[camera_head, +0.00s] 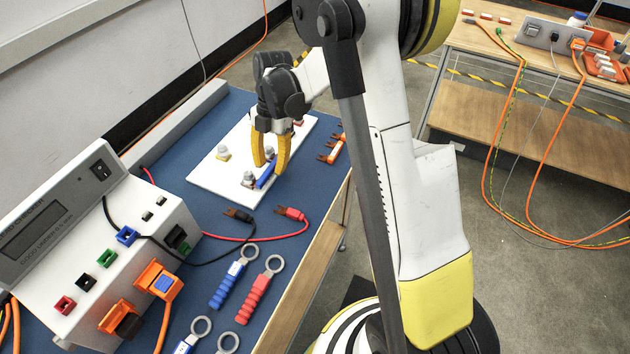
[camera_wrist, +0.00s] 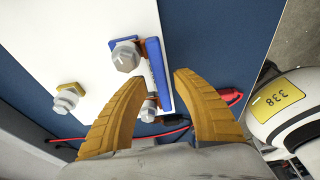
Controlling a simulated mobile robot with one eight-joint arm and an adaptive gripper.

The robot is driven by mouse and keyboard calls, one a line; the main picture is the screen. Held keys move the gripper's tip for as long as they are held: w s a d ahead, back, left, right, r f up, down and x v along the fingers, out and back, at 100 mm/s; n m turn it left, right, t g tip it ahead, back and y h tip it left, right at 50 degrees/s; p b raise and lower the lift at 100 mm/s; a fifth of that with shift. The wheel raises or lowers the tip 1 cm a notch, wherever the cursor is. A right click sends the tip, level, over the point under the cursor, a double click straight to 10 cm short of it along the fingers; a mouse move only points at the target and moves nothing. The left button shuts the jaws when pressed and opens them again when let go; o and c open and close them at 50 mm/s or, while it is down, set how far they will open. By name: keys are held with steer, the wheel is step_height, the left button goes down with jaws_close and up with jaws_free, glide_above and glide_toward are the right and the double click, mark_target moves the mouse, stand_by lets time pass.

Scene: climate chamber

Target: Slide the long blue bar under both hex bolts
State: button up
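The long blue bar (camera_wrist: 158,75) lies on the white board (camera_wrist: 75,35), beside two silver hex bolts, one larger in the wrist view (camera_wrist: 126,57) and one partly behind a finger (camera_wrist: 149,111). Brown metal shows beneath these bolts. A blue strip also extends along the larger bolt's far side; I cannot tell whether it is part of the bar. The bar also shows in the head view (camera_head: 266,176) beside a bolt (camera_head: 248,178). My gripper (camera_wrist: 161,76) has its yellow fingers apart, with the bar between them; contact is unclear. It points down over the board (camera_head: 268,166).
Another bolt with a yellow base (camera_wrist: 66,99) stands apart on the board. Red and black leads (camera_head: 290,213) lie in front of it. A measuring unit (camera_head: 120,240) and ring-ended tools (camera_head: 255,290) occupy the near table. Orange clips (camera_head: 331,150) lie right of the board.

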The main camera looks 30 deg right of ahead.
steer(key=v, duration=1.1)
steer(key=shift+r, duration=0.2)
steer(key=shift+o, duration=0.3)
stand_by(0.7)
